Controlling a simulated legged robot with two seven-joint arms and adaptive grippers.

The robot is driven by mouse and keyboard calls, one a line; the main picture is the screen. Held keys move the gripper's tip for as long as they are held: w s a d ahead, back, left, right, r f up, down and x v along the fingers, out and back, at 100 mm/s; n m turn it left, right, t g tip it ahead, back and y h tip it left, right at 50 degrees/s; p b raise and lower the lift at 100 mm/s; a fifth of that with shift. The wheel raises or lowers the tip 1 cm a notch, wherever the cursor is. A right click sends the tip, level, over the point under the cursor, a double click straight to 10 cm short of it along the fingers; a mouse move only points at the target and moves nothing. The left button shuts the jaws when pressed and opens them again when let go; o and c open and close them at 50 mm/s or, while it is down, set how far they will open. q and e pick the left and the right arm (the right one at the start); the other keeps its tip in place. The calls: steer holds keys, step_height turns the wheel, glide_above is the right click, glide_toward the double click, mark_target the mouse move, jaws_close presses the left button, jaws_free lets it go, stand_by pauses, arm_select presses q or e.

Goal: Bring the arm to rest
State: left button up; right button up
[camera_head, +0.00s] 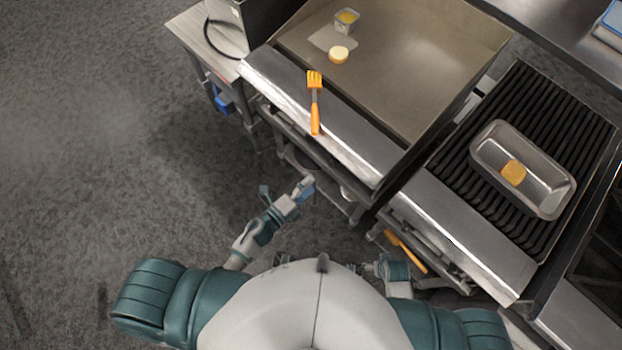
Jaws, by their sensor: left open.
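My left gripper (303,190) is open and empty. It is held out over the floor in front of my body, just short of the griddle's front and below the level of its ledge. My left forearm reaches up to it from the lower left. My right arm (397,272) is bent close to my body at the lower right.
A griddle (440,50) bears a small container (346,21) and a pale round piece (338,54). An orange brush (315,105) lies across its front ledge. A ridged grill at right holds a metal pan (545,188) with a browned piece (513,173). Floor at left is clear.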

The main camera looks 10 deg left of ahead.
arm_select(q)
steer(key=s+a+f+n+g+y+p, duration=0.2)
steer(key=s+a+f+n+g+y, duration=0.1)
steer(key=a+f+n+y, duration=0.9)
steer(key=s+a+f+n+g+h+p, duration=0.1)
steer(key=s+a+f+n+g+p, duration=0.1)
steer(key=s+f+n+g, duration=0.7)
steer(key=s+f+n, duration=0.2)
steer(key=s+f, duration=0.4)
steer(key=s, duration=0.4)
steer(key=shift+s+a+f+g+h, duration=0.2)
steer(key=shift+a+f+g+h, duration=0.1)
steer(key=shift+a+g, duration=0.1)
arm_select(e)
steer(key=s+f, duration=0.4)
steer(key=f, duration=0.5)
steer(key=shift+d+f, duration=0.25)
steer(key=shift+d, duration=0.05)
steer(key=shift+s+g, duration=0.1)
steer(key=shift+g, duration=0.2)
